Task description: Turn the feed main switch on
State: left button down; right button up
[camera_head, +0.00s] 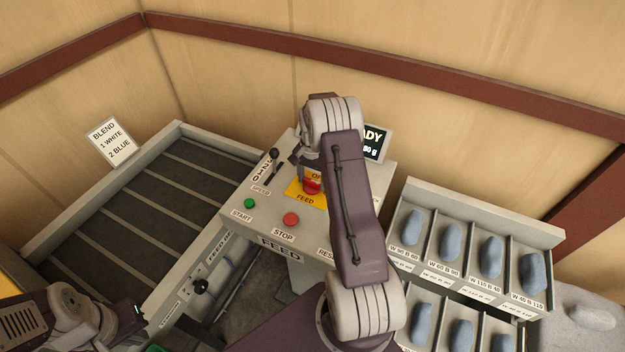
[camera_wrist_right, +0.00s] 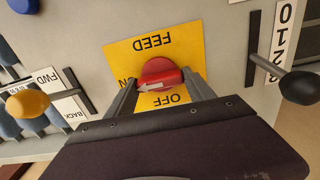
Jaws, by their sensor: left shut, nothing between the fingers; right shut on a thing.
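The feed main switch (camera_head: 312,187) is a red rotary knob on a yellow FEED plate (camera_head: 296,190) on the grey control panel. In the right wrist view, the red switch handle (camera_wrist_right: 150,84) carries a white arrow pointing left, toward a partly covered label ending in N. The OFF label is below the knob. My right gripper (camera_wrist_right: 161,84) is shut on the handle, one finger on each side; its arm hides part of the panel in the head view. My left gripper (camera_head: 138,310) is shut and empty at the lower left, away from the switch.
A green START button (camera_head: 250,203), a red STOP button (camera_head: 291,219) and a black speed lever (camera_head: 274,154) are near the switch. A dark conveyor bed (camera_head: 130,215) lies left. Bins with blue pieces (camera_head: 470,210) stand right. A display (camera_head: 376,143) is behind my right arm.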

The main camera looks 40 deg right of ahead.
aim_at(312, 180)
jog(key=shift+w+d+r, duration=0.1)
jog(key=shift+w+r, duration=0.1)
jog(key=o, duration=1.3)
jog(key=shift+o, duration=0.4)
jog(key=shift+s, duration=0.15)
notch_tip(312, 180, up, 9)
jog(key=shift+b, duration=1.25)
jog(key=shift+a, duration=0.25)
